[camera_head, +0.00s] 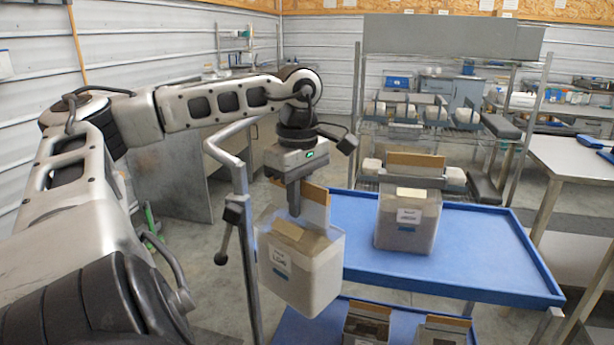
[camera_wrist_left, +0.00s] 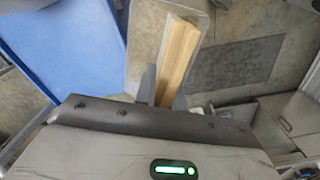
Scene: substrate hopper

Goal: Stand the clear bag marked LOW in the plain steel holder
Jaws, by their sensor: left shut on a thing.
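My left gripper (camera_head: 294,203) is shut on the tan top strip of a clear bag (camera_head: 318,272). The bag hangs, slightly tilted, in the air left of the blue cart's top tray. In the left wrist view the fingers (camera_wrist_left: 160,88) close on the tan strip (camera_wrist_left: 178,58). A second clear bag (camera_head: 409,222), with a white label and tan strip, stands upright on the blue tray. A grey bar holder (camera_head: 415,183) crosses behind its top. I cannot tell which holder is the plain steel one. My right gripper is not in view.
The blue tray (camera_head: 490,265) is bare to the right of the standing bag. Two dark open boxes (camera_head: 367,324) (camera_head: 443,331) sit on the cart's lower shelf. A grey post (camera_head: 243,215) stands close left of the held bag. A steel rack (camera_head: 455,140) is behind.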

